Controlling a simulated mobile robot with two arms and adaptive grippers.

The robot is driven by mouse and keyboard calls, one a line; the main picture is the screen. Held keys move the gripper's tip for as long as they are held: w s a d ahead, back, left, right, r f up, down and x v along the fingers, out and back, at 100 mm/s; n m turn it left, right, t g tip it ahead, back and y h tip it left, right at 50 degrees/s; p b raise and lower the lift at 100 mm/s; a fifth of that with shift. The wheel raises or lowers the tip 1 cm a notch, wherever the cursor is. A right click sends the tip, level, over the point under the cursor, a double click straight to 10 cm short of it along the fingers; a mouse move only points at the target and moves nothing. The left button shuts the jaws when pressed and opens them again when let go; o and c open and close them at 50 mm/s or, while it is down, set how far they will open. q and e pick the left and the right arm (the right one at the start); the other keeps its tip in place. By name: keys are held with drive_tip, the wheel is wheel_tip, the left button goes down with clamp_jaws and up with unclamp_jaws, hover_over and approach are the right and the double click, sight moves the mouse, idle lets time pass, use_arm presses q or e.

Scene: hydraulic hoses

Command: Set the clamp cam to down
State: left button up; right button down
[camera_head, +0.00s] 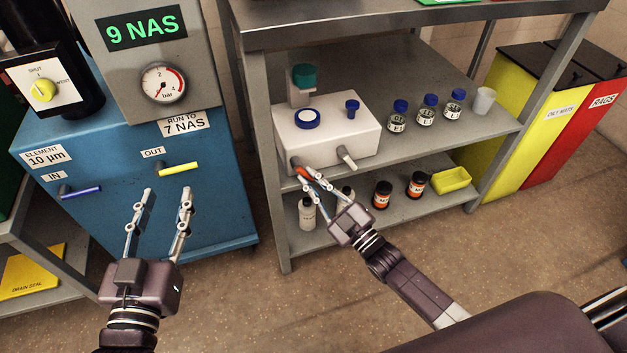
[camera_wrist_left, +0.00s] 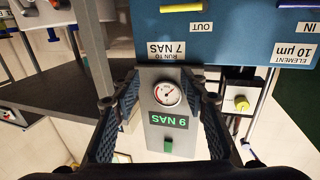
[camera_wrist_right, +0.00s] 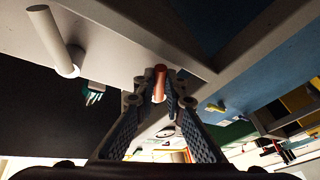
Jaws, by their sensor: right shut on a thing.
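A white box (camera_head: 335,138) stands on the upper shelf of the grey rack. At its front left a short orange-red lever (camera_head: 302,172), which looks like the clamp cam, slants downward beside a pale peg (camera_head: 346,156). My right gripper (camera_head: 305,178) is shut on the lever. In the right wrist view the lever (camera_wrist_right: 159,82) is between the fingertips, and the pale peg (camera_wrist_right: 55,42) is at the upper left. The lever's exact angle is partly hidden by the fingers. My left gripper (camera_head: 167,191) is open and empty before the blue cabinet (camera_head: 215,195).
The cabinet has a yellow handle (camera_head: 180,168), a purple-blue handle (camera_head: 82,191) and a gauge (camera_head: 163,83). Small jars (camera_head: 397,122) stand right of the box. Floor before the rack is clear.

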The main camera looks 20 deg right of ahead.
use_arm(q)
drive_tip(key=shift+d+r+t+h, duration=0.15)
drive_tip(key=shift+r+t, duration=0.25)
drive_tip(key=shift+r, duration=0.55)
drive_tip(key=shift+d+r+t+h, duration=0.1)
drive_tip(key=shift+r+t+h, duration=0.25)
drive_tip(key=shift+r, duration=0.55)
use_arm(e)
drive_tip(key=shift+a+f+m+t, duration=0.2)
drive_tip(key=shift+f+m+t, duration=0.1)
drive_tip(key=shift+m, duration=0.4)
drive_tip(key=c, duration=2)
unclamp_jaws()
drive_tip(key=shift+r, duration=0.1)
drive_tip(key=v, duration=1.2)
drive_tip(key=shift+a, duration=0.1)
